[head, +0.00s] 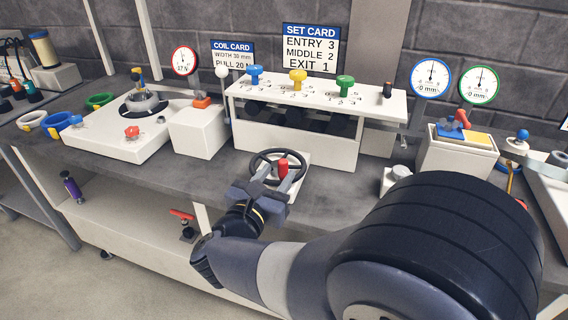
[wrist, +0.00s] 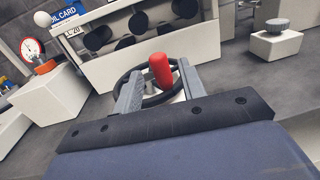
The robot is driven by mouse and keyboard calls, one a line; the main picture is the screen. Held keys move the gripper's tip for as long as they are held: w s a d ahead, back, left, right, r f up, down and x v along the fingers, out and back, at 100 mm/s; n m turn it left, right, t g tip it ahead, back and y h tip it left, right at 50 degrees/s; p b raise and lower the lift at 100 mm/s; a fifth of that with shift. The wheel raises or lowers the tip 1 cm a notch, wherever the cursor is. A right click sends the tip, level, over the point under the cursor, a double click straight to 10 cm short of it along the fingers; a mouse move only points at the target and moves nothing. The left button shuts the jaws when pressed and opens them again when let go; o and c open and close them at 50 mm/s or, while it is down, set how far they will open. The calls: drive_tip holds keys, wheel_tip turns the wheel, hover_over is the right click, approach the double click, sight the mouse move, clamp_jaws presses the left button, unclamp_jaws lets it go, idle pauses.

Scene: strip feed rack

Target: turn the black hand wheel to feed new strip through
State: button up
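The black hand wheel (head: 262,155) sits on a pale mount in front of the white roller housing (head: 300,140). An upright red handle (head: 283,167) stands on its near right rim. My gripper (head: 277,175) is over the near side of the wheel. In the wrist view the red handle (wrist: 161,70) shows between my two spread fingers, with a gap on each side. The wheel (wrist: 122,80) is partly hidden behind the fingers. The strip itself is hard to make out; dark rollers (wrist: 139,23) show in the housing's opening.
Blue (head: 255,75), yellow (head: 298,79) and green (head: 345,84) knobs top the housing. The set card (head: 311,47) reads entry 3, middle 2, exit 1. A white block (head: 198,132) stands left; a small grey-knobbed box (head: 396,179) stands right.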

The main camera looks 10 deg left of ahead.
sight(282, 170)
drive_tip(key=shift+w+d, duration=0.15)
drive_tip(key=shift+w, duration=0.85)
drive_tip(key=shift+w+d, duration=0.15)
drive_tip(key=shift+w, duration=0.8)
drive_tip(key=shift+c, duration=0.2)
clamp_jaws()
drive_tip(key=shift+d+b, duration=0.1)
drive_tip(key=shift+b, duration=0.2)
